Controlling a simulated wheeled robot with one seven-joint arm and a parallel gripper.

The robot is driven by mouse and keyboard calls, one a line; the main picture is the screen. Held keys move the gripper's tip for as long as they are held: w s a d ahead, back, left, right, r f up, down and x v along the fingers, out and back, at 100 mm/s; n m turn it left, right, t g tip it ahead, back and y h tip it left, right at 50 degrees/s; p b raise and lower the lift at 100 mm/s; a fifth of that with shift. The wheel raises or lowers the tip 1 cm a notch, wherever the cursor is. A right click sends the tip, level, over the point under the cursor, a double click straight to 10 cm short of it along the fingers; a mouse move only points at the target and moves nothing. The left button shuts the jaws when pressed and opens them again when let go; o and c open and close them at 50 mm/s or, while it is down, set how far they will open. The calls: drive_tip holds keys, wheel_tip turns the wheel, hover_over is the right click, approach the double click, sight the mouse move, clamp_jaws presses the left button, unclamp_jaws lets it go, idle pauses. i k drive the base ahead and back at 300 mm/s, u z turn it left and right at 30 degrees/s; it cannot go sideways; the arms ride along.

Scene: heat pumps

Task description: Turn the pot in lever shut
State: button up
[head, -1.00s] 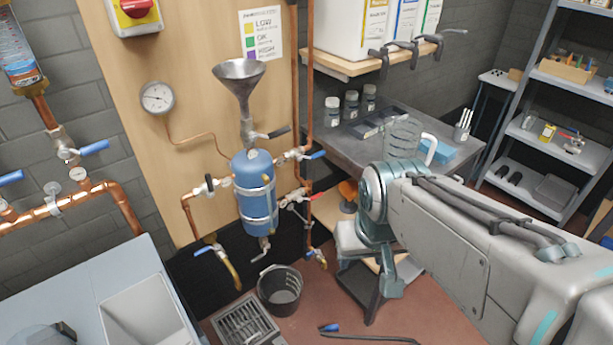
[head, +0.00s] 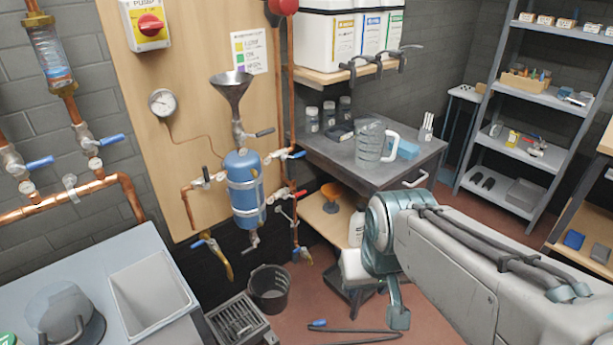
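The blue pot (head: 246,200) hangs upright on the pipework in front of the wooden board, with a metal funnel (head: 231,90) above it. A blue lever (head: 298,154) is on the upper right pipe, and a red lever (head: 299,193) is lower right. A dark upright lever (head: 206,174) is on the left branch. No readable label shows which is the pot in lever. My gripper (head: 392,305) is right of and below the pot, well apart from all levers; its fingers cannot be made out.
A bench (head: 415,160) with a clear jug (head: 369,142) stands behind my arm. A black bucket (head: 268,288) and a floor grate (head: 238,320) are below the pot. A hose (head: 355,333) lies on the floor. A sink unit (head: 150,295) is at left.

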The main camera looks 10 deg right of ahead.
sight(300, 193)
drive_tip(key=z, duration=0.4)
drive_tip(key=i, duration=1.5)
drive_tip(key=u, duration=0.35)
